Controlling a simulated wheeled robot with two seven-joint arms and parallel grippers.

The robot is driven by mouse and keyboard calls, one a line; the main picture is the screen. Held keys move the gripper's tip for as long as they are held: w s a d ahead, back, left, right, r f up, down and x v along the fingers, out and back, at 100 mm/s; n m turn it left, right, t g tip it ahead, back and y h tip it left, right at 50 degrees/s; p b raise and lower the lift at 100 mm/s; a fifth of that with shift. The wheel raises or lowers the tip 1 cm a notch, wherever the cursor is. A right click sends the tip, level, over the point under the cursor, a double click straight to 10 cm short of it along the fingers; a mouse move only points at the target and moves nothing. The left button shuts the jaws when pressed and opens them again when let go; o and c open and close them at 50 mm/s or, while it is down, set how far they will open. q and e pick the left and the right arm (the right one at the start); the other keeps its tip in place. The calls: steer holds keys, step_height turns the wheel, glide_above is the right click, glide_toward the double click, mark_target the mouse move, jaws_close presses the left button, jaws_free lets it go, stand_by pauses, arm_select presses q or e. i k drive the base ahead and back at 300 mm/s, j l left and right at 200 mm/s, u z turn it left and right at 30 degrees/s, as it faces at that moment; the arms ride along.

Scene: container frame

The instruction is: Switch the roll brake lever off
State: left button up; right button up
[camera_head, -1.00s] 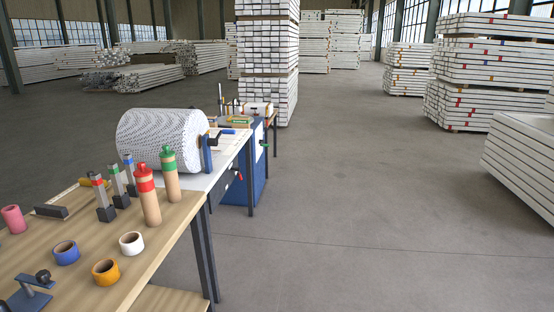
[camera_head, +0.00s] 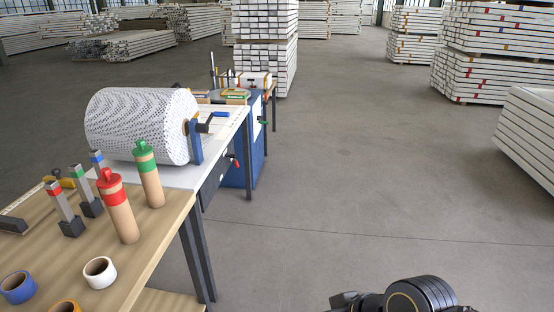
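A large white speckled roll (camera_head: 143,125) lies on the white-topped table at the left, held by a blue bracket (camera_head: 194,142) at its right end. A small lever with a red end (camera_head: 234,160) projects from the table's front side below the roll. I cannot tell from the picture which of these is the brake lever, or its setting. A black part of my arm shows at the bottom right, with no fingertips visible. My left gripper is out of view.
The wooden table (camera_head: 165,235) at the left holds red and green topped bottles, clamps and tape rolls. Stacked white beams (camera_head: 265,45) stand behind. The floor (camera_head: 350,190) to the right is clear.

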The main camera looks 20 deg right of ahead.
mark_target(232, 155)
steer(key=i+z, duration=0.15)
steer(key=z, duration=0.15)
steer(key=i+j+z, duration=0.1)
steer(key=z, duration=0.2)
steer(key=i+l+z, duration=0.2)
steer(key=i+l, duration=0.15)
steer(key=i, duration=1.1)
steer(key=i+l+z, duration=0.15)
steer(key=i, duration=1.25)
